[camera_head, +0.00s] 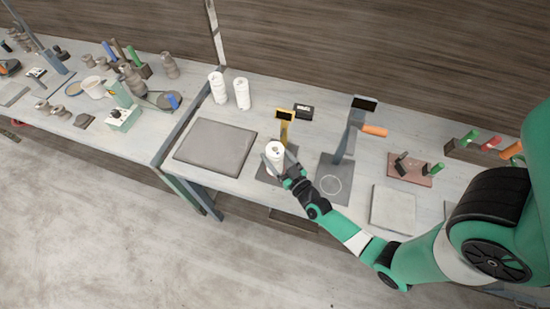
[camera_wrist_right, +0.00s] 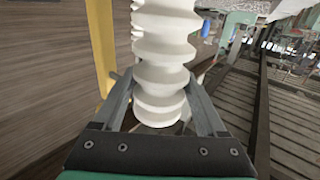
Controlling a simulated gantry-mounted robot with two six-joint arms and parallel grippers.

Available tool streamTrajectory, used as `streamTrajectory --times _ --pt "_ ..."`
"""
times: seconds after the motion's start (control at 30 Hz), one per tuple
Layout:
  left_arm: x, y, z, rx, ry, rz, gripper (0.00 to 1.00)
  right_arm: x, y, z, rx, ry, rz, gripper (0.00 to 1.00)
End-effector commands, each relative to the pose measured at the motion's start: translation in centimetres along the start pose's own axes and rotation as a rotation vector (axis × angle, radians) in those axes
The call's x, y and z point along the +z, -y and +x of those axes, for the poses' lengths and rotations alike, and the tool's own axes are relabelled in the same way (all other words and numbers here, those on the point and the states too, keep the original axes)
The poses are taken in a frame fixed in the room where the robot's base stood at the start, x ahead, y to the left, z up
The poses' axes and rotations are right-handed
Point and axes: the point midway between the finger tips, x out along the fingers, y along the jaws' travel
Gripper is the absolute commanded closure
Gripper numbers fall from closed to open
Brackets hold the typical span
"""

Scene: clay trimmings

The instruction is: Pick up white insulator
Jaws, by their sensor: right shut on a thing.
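A white ribbed insulator (camera_head: 275,150) is between the fingers of my right gripper (camera_head: 276,163) in the head view. In the right wrist view the insulator (camera_wrist_right: 162,65) stands upright between the two grey fingers of the gripper (camera_wrist_right: 163,100), which are shut on it. It is over a dark mat (camera_head: 268,178) beside a yellow stand (camera_head: 284,126); I cannot tell whether its base touches the mat. Two more white insulators stand farther back, one (camera_head: 217,88) to the left of the other (camera_head: 242,94). My left gripper is not in view.
A grey slab (camera_head: 215,147) lies to the left on the table. A small black box (camera_head: 304,111) sits behind. A pale square plate (camera_head: 393,209) lies farther right.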

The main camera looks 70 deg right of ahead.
Motion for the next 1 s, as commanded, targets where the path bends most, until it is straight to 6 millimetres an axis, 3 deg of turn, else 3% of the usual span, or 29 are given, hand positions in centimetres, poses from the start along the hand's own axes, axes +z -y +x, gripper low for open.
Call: streamTrajectory --times 0.37,0.73,1.0 --pt "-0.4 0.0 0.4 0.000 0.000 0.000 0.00 -0.9 0.0 0.0 0.001 -0.005 0.000 1.00" --pt "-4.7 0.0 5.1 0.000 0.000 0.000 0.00 -8.7 0.0 0.1 0.001 -0.005 0.001 1.00" --pt "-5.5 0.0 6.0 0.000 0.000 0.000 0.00 -10.3 0.0 0.0 0.001 -0.004 0.000 1.00"
